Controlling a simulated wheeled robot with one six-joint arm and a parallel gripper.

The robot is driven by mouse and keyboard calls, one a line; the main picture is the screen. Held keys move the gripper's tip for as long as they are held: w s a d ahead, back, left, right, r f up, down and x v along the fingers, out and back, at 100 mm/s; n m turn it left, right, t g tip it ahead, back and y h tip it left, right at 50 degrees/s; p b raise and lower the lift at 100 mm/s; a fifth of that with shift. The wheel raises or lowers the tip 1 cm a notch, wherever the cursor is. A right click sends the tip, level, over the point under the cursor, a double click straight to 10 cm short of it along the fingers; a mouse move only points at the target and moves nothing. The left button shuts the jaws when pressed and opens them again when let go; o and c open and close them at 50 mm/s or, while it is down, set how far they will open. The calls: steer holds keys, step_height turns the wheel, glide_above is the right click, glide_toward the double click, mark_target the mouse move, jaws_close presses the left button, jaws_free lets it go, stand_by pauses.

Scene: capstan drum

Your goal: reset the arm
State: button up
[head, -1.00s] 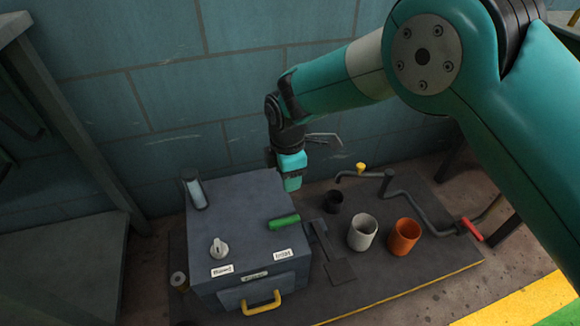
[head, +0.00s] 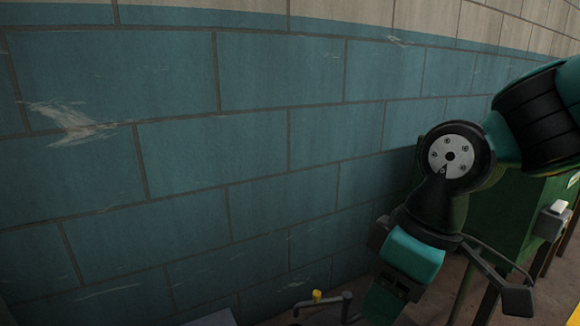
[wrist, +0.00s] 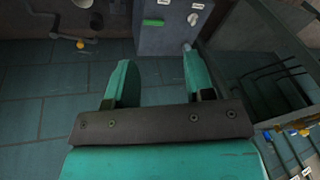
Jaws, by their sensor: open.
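My gripper (wrist: 158,84) is open and empty in the wrist view, its two teal fingers spread apart with the floor and blue block wall behind them. In the head view my gripper (head: 385,300) hangs at the lower right, in front of the wall, its fingertips near or past the bottom edge. My arm is folded, with the elbow at the right side of the head view. Nothing touches the fingers in either view.
The blue block wall (head: 210,150) fills most of the head view. A green cabinet (head: 515,225) stands at right. A yellow-tipped pipe (head: 317,297) shows at the bottom. The wrist view shows a grey box (wrist: 165,38) with a green handle (wrist: 154,22), and a dark rack (wrist: 270,85) at right.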

steer(key=s+d+m, duration=0.3)
steer(key=s, duration=0.4)
step_height(320, 180, up, 34)
steer(key=p, duration=3.4)
steer(key=shift+s+d+r+y, duration=0.2)
steer(key=shift+s+y, duration=0.05)
steer(key=shift+y, duration=0.15)
